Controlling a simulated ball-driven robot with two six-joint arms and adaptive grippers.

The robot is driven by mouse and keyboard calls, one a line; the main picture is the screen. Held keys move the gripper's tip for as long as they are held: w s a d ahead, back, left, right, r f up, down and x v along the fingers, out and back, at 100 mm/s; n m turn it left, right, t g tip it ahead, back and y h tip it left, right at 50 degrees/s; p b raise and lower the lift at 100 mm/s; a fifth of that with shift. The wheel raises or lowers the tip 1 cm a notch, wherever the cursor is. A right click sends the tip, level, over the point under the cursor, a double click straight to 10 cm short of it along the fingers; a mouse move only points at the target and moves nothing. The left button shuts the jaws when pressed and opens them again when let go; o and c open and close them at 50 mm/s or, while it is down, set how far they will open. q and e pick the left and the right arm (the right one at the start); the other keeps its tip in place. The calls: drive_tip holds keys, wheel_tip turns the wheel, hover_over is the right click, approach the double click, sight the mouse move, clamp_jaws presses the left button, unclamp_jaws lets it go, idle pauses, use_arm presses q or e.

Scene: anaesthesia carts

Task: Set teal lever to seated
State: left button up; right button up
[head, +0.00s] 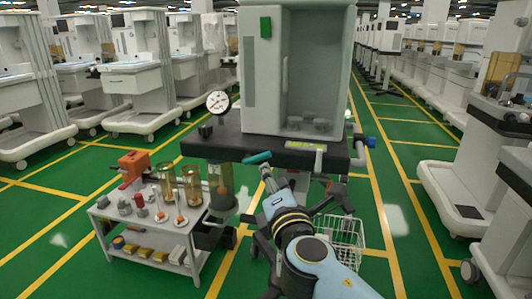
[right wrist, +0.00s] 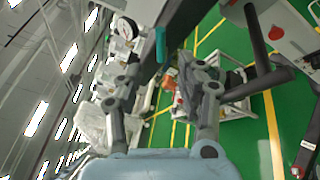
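The teal lever (head: 257,157) sticks out at the front edge of the dark worktop of the near anaesthesia cart, tilted slightly up to the right. In the right wrist view the teal lever (right wrist: 160,44) lies ahead of the fingers, roughly in line with the gap between them. My right gripper (head: 282,178) reaches up from below, just short of the lever. In the right wrist view my right gripper (right wrist: 160,78) has its fingers spread wide with nothing between them. Contact with the lever does not show. My left gripper is in neither view.
The cart's dark worktop (head: 225,145) carries a pale cabinet (head: 262,75) and a round gauge (head: 218,102). A small grey table (head: 180,245) with vials and parts stands at left. A wire basket (head: 345,238) is right of my arm. Green floor is open farther left.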

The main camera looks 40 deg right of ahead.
sight(264, 158)
drive_tip(key=x, duration=0.5)
drive_tip(key=shift+w+d+r+p, duration=0.1)
drive_tip(key=shift+w+p, duration=0.05)
drive_tip(key=shift+p, duration=0.15)
drive_tip(key=x, duration=0.3)
drive_tip(key=shift+w+d, duration=0.15)
drive_tip(key=shift+w, duration=0.15)
drive_tip(key=shift+w+d, duration=0.2)
drive_tip(key=shift+w, duration=0.2)
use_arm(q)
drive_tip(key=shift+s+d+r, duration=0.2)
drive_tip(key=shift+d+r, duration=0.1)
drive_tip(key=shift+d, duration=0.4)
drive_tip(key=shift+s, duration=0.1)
use_arm(e)
drive_tip(key=shift+c, duration=0.2)
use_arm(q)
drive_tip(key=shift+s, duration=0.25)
use_arm(e)
clamp_jaws()
